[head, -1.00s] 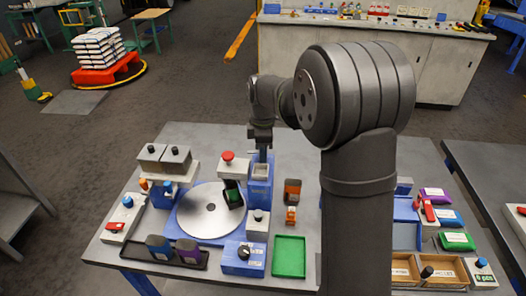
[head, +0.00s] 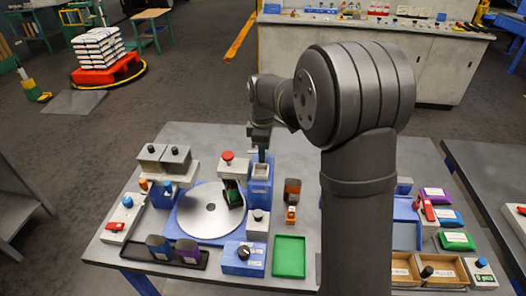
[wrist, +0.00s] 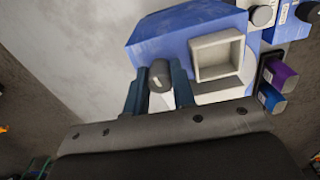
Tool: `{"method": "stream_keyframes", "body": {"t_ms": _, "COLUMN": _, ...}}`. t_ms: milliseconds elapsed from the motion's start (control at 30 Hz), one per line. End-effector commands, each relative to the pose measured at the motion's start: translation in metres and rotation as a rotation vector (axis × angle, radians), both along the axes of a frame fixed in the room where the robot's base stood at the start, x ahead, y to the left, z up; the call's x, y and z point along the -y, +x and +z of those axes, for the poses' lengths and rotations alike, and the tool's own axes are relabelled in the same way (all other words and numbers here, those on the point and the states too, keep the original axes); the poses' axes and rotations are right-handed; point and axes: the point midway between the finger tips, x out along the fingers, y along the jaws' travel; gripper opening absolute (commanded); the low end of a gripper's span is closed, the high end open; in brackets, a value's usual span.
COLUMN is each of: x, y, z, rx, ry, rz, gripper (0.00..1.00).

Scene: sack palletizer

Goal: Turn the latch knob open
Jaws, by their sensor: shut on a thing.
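The latch knob (wrist: 160,75) is a short dark grey cylinder with a pale mark, on the side of a blue box in the wrist view. My gripper (wrist: 159,90) is shut on the knob, one finger on each side of it. The blue box (wrist: 170,35) has a pale square opening (wrist: 218,56) to the right of the knob. In the head view the blue box (head: 259,190) stands near the back of the table, and my gripper (head: 261,154) is at its far side. The knob is hidden there.
A round metal disc (head: 208,212) lies left of the box. A red button (head: 228,156) stands close to its left. The back right of the table looks clear.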

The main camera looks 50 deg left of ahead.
Motion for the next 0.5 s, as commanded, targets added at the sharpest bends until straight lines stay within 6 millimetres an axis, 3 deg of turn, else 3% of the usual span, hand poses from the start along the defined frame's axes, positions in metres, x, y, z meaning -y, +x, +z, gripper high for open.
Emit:
{"method": "stream_keyframes", "body": {"t_ms": 67, "x": -0.0001, "y": 0.0001, "z": 0.0004, "rx": 0.0, "ry": 0.001, "rz": -0.001, "gripper": 0.0}}
{"method": "stream_keyframes", "body": {"t_ms": 100, "x": -0.0001, "y": 0.0001, "z": 0.0004, "rx": 0.0, "ry": 0.001, "rz": 0.0, "gripper": 0.27}}
{"method": "stream_keyframes", "body": {"t_ms": 133, "x": -0.0001, "y": 0.0001, "z": 0.0004, "rx": 0.0, "ry": 0.001, "rz": 0.0, "gripper": 0.32}}
{"method": "stream_keyframes", "body": {"t_ms": 500, "x": -0.0002, "y": 0.0001, "z": 0.0049, "rx": 0.0, "ry": 0.001, "rz": 0.001, "gripper": 0.32}}
